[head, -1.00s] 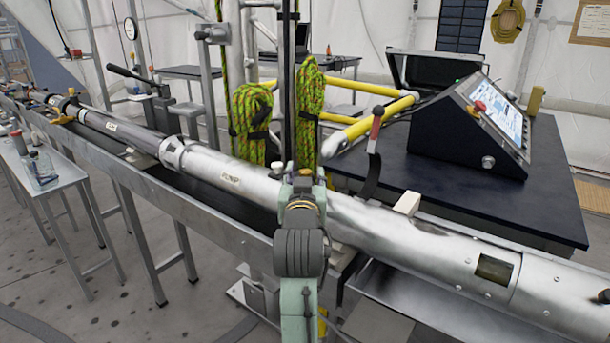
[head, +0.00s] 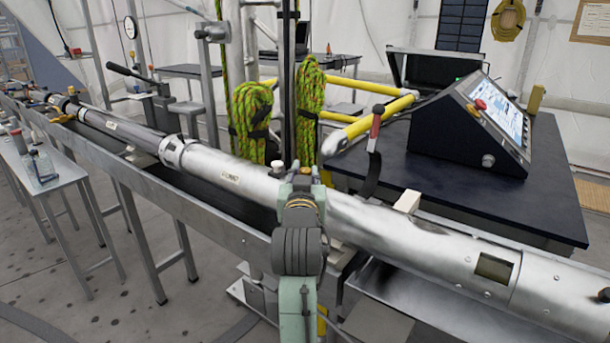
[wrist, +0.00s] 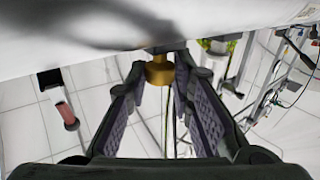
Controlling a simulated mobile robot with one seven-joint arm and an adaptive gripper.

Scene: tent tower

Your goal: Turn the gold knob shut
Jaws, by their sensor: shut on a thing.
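The gold knob (wrist: 160,70) shows at the top middle of the wrist view, on a short stem under the pale, shiny tube (wrist: 110,35). My gripper (wrist: 160,84) has one padded finger on each side of the knob and is shut on it. In the head view my arm reaches up to the long silver tube (head: 440,235), and the wrist stands in front of it. How far the knob is turned cannot be told.
A red-handled tool (head: 375,135) stands behind the tube. A dark table (head: 540,215) carries a control console (head: 470,120) at the right. Green rope coils (head: 250,115) hang behind. A small side table (head: 50,180) stands at the left.

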